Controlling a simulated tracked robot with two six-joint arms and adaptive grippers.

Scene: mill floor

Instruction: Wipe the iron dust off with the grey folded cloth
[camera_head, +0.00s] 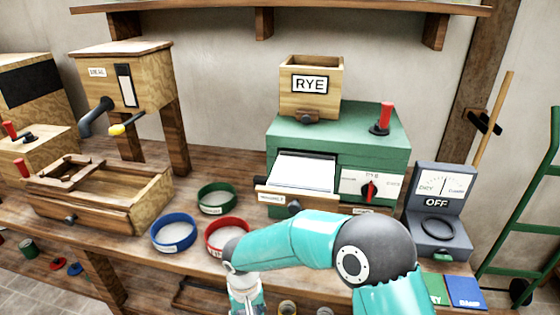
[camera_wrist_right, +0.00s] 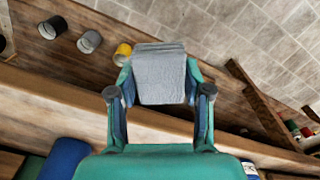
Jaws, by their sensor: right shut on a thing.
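In the right wrist view my right gripper (camera_wrist_right: 160,98) is shut on the grey folded cloth (camera_wrist_right: 160,75), which sticks out past the fingertips. The cloth appears near the bench's front edge, apart from any surface as far as I can tell. A green mill (camera_head: 340,137) has an open front drawer with a pale top (camera_head: 304,171). I cannot make out iron dust in either view. My left gripper is not in view.
A dark meter reading OFF (camera_head: 438,215) stands at the right. Cups, including a yellow one (camera_wrist_right: 122,54), sit on a lower shelf.

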